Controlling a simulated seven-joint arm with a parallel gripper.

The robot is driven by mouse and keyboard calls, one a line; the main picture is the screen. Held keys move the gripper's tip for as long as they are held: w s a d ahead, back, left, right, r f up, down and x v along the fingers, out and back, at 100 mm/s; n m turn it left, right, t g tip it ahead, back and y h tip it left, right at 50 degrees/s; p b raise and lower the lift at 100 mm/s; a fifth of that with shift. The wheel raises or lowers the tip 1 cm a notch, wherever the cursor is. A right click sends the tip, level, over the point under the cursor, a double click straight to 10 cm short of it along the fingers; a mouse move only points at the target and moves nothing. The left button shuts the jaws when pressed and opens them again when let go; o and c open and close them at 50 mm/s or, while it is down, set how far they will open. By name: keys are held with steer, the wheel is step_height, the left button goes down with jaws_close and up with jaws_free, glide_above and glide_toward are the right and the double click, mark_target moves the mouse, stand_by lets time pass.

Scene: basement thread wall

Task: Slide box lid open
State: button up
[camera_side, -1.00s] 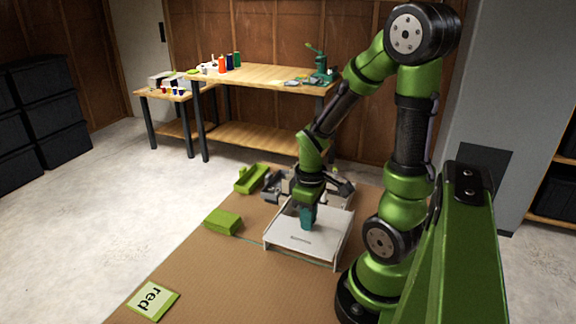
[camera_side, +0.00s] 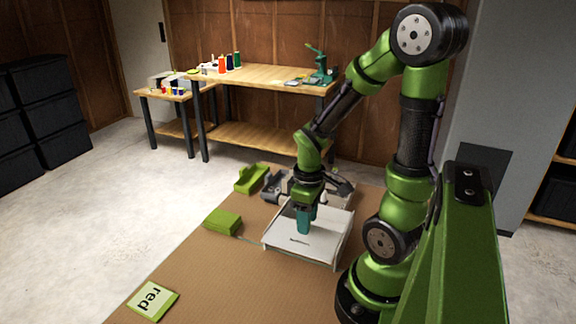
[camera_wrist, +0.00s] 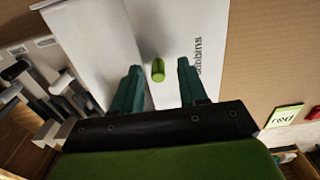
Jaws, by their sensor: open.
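The white box (camera_side: 333,240) stands on the brown work surface. Its flat lid (camera_wrist: 188,15) carries the word "bobbins" and a small green knob (camera_wrist: 158,69). My gripper (camera_side: 304,230) points down over the lid, its teal fingers low near the lid's surface. In the wrist view my gripper (camera_wrist: 158,78) is open, with one finger on each side of the knob and visible gaps between. The knob is hidden by the fingers in the side view. A seam with a shadowed edge runs along the white panels left of the knob.
A green block (camera_side: 222,222) lies left of the box and a green tray (camera_side: 251,178) behind it. Grey parts (camera_side: 285,188) crowd the box's back side. A card reading "red" (camera_side: 152,300) lies at front left. The surface between card and box is clear.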

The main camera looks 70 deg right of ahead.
steer(key=shift+r, duration=2.7)
steer(key=shift+r, duration=0.1)
step_height(320, 180, up, 4)
steer(key=shift+f, duration=0.1)
